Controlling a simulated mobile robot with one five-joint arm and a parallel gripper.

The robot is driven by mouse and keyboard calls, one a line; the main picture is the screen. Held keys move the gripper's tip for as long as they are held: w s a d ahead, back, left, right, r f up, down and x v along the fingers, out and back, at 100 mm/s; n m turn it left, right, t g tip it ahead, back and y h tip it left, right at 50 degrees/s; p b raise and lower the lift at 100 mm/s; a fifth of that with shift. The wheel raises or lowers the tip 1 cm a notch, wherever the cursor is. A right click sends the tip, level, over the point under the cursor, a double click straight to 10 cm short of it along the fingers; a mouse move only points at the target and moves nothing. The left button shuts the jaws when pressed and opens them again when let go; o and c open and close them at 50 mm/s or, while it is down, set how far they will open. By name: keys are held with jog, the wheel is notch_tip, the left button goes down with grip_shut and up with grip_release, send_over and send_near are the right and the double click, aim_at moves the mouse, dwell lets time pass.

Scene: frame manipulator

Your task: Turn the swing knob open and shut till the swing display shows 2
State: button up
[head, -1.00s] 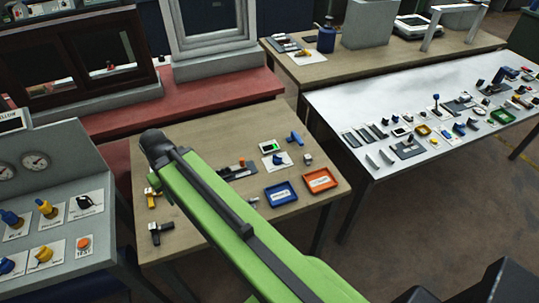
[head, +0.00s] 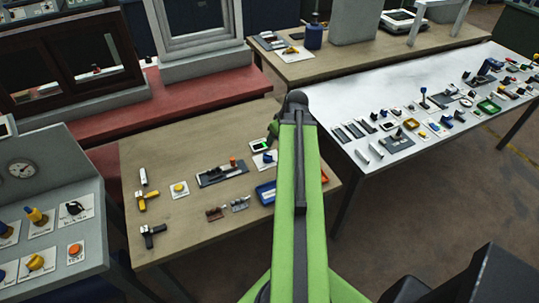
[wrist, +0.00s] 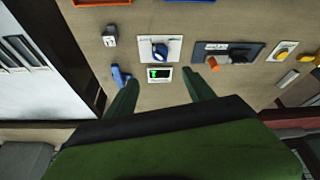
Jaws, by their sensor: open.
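The blue swing knob (wrist: 160,51) sits on a white plate on the wooden table. The swing display (wrist: 159,74), a small white-framed box with a dark screen and a green lit part, lies beside it; its digit is too small to read. In the head view the display (head: 260,145) and the knob's plate (head: 259,162) show just left of my arm, partly covered. My gripper (wrist: 160,72) is open and empty in the wrist view. Its two dark green fingers are spread to either side of the display, with the knob beyond them. Contact cannot be told.
A blue lever (wrist: 121,76) lies near the left finger. An orange knob on a dark plate (wrist: 238,50) lies right of the swing knob. A small grey block (wrist: 110,36) stands left. Blue tray (head: 266,193) is partly behind my arm. A crowded white table (head: 400,75) stands right.

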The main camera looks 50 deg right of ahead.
aim_at(269, 155)
jog(key=b+x, duration=1.6)
jog(key=x, duration=0.1)
jog(key=shift+f, duration=0.35)
jog(key=shift+r, duration=0.15)
